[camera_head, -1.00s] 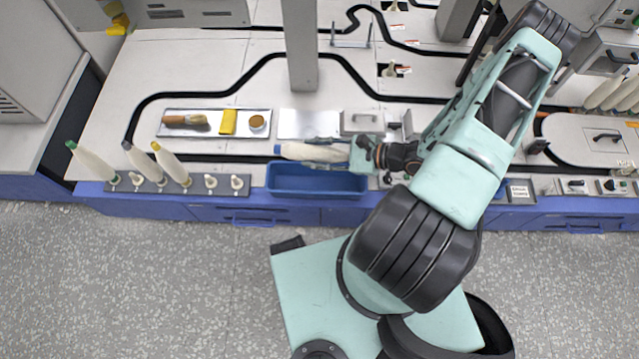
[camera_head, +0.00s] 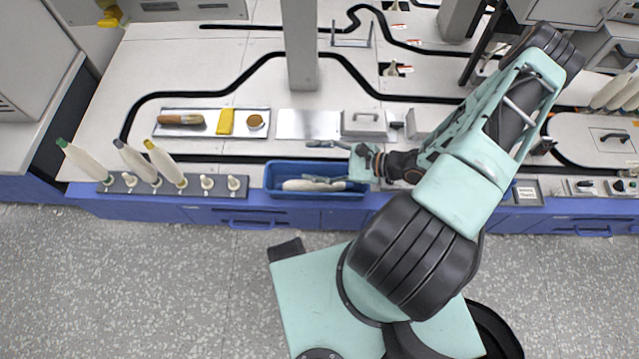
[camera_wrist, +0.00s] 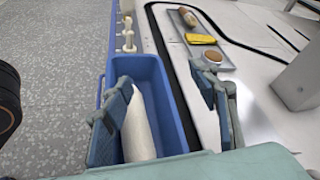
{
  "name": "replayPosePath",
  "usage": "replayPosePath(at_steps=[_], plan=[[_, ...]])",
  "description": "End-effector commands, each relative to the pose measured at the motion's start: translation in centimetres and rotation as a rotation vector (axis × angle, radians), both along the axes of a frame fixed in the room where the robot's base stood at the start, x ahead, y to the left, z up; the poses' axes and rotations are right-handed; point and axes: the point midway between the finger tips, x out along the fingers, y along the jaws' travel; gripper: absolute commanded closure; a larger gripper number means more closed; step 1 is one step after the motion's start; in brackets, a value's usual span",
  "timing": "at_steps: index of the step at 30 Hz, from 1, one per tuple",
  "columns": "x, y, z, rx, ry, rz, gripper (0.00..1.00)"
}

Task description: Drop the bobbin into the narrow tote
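The bobbin (camera_head: 312,185) is pale cream and lies inside the blue narrow tote (camera_head: 276,178) at the bench's front edge. In the wrist view the bobbin (camera_wrist: 138,128) lies lengthwise in the tote (camera_wrist: 149,68), with its near end hidden by my gripper. My gripper (camera_head: 326,161) is above the tote's right part, its fingers spread wide. In the wrist view my gripper (camera_wrist: 165,112) is open, with one finger over the tote and the other over the bench. Nothing is held between the fingers.
A grey post (camera_head: 301,50) rises behind the tote.

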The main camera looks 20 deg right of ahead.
Motion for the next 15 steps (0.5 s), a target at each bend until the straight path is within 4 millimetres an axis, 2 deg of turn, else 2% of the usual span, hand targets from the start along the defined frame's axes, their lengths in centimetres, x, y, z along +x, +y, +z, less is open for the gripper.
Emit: replayPosePath(at_steps=[8,11,15], plan=[[-0.2,-0.3,0.1,-0.002,0.001,0.0,0.46],[-0.7,-1.2,0.4,-0.003,0.0,0.001,0.46],[-2.1,-3.5,1.4,-0.005,0.0,-0.001,0.46]])
